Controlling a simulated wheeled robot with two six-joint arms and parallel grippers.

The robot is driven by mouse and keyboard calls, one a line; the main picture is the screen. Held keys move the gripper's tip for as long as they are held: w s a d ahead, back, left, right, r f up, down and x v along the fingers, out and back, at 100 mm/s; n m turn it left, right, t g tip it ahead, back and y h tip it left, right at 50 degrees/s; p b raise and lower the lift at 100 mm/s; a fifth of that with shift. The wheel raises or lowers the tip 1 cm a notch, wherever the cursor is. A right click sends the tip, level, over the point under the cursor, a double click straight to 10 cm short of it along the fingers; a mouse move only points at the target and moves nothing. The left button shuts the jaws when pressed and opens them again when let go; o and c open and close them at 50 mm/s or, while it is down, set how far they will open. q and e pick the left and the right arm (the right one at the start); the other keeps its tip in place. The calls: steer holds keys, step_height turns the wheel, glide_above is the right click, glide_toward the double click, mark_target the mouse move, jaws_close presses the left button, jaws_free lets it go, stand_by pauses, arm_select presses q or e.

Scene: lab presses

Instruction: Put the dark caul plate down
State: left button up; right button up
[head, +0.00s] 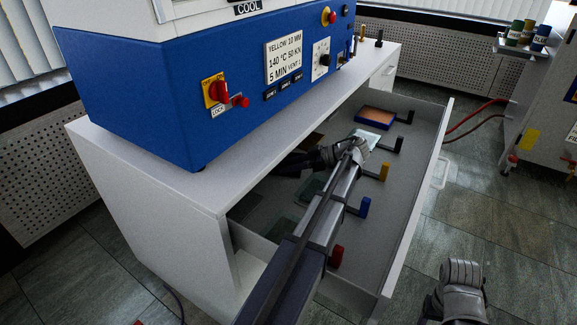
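My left arm reaches into the open drawer (414,205) of the white cabinet. Its wrist bends left, and the dark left gripper (291,166) is low over the drawer, partly under the cabinet top's edge. Its fingers are too dark and small to show whether they are open or shut. I cannot clearly make out the dark caul plate; anything in the gripper blends into it. A brownish plate (312,141) lies just behind the gripper. Part of my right arm shows at the lower right, with no fingers visible.
Greenish plates (280,228), a pale plate (368,138) and a blue-edged orange block (376,118) lie inside. The blue press (140,95) stands on the cabinet.

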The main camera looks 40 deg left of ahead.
arm_select(q)
steer(key=shift+o, duration=0.5)
steer(key=shift+r+p, duration=0.8)
steer(key=shift+p, duration=0.05)
steer(key=p+v, duration=0.4)
steer(key=v, duration=0.6)
steer(key=shift+w+d, duration=0.25)
steer(key=shift+d, duration=0.1)
steer(key=shift+w+d+r, duration=0.2)
steer(key=shift+d, duration=0.3)
